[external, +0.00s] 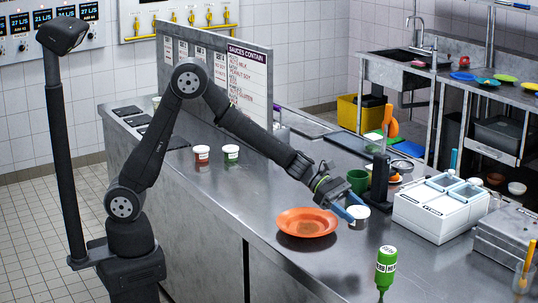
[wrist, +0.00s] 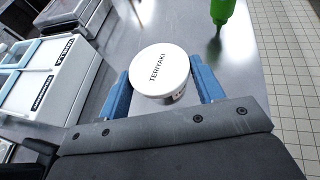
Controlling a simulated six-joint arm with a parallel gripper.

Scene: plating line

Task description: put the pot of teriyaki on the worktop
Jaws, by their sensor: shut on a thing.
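The pot of teriyaki (wrist: 158,70) is a small white tub with its name on the lid. My gripper (wrist: 163,88) has its blue fingers on either side of the pot and is shut on it. In the external view the white pot (external: 358,216) is at the tips of my gripper (external: 350,212), right of the orange plate. The grey metal worktop (external: 270,180) runs under it. I cannot tell whether the pot touches the worktop or is held just above it.
An orange plate (external: 306,222) lies left of the pot. A green bottle (external: 386,268) stands in front. A white container box (external: 440,208) and a green mug (external: 381,184) are to the right and behind. Two small labelled pots (external: 202,154) stand farther left.

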